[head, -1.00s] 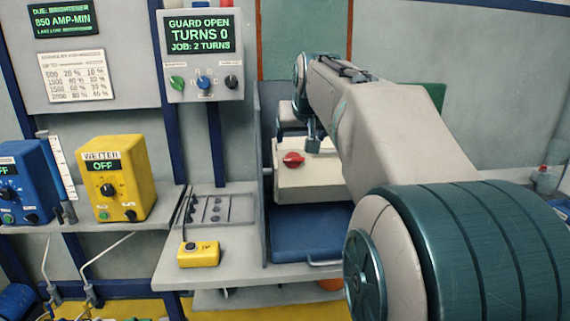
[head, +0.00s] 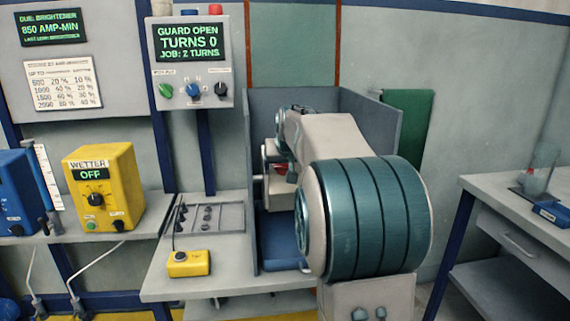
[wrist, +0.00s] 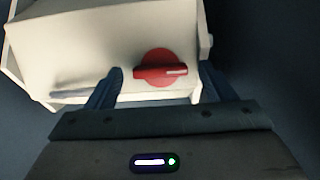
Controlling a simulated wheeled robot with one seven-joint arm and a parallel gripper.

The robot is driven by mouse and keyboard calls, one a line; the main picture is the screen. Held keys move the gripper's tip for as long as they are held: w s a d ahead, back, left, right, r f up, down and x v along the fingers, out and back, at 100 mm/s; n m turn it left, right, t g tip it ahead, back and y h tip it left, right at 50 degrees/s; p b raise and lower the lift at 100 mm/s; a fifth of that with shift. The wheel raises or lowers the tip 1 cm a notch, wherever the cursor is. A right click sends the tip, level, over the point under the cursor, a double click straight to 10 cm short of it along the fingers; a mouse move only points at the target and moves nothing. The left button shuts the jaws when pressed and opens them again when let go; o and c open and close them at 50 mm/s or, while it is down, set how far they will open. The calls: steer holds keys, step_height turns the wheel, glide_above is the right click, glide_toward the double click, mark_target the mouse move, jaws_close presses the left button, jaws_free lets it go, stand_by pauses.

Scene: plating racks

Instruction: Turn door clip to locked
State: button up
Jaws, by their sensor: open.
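The red door clip (wrist: 148,75) is a round knob with a raised bar, on the face of a white barrel (wrist: 60,45). A white mark on the bar points right in the wrist view. My gripper (wrist: 162,82) is open, with one dark finger on each side of the clip; I see gaps between fingers and clip and cannot tell the depth. In the head view a bit of the red clip (head: 280,169) shows beside my arm, which hides the gripper and most of the barrel.
Grey guard walls (head: 371,118) stand close around the barrel, above a blue tray (head: 276,226). The control box (head: 190,62) reads GUARD OPEN, TURNS 0, JOB: 2 TURNS. A yellow pendant (head: 189,264) lies on the bench to the left. A side table (head: 510,195) stands at right.

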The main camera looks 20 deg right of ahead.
steer(key=shift+c, duration=0.3)
steer(key=c, duration=0.9)
steer(key=m+y, duration=0.1)
steer(key=m, duration=0.3)
steer(key=shift+d+t, duration=0.15)
steer(key=shift+t, duration=0.15)
steer(key=m+y+b, duration=0.1)
steer(key=m, duration=0.3)
steer(key=shift+s+f+t, duration=0.1)
steer(key=shift+s+t, duration=0.05)
steer(key=shift+t, duration=0.25)
steer(key=m+t+b, duration=0.1)
steer(key=m+b, duration=0.1)
steer(key=m, duration=0.2)
steer(key=shift+d+f+y, duration=0.1)
steer(key=shift+f+y, duration=0.05)
steer(key=shift+y, duration=0.15)
steer(key=shift+s+m+t+b, duration=0.1)
steer(key=shift+m+t+b, duration=0.55)
steer(key=shift+m, duration=1.45)
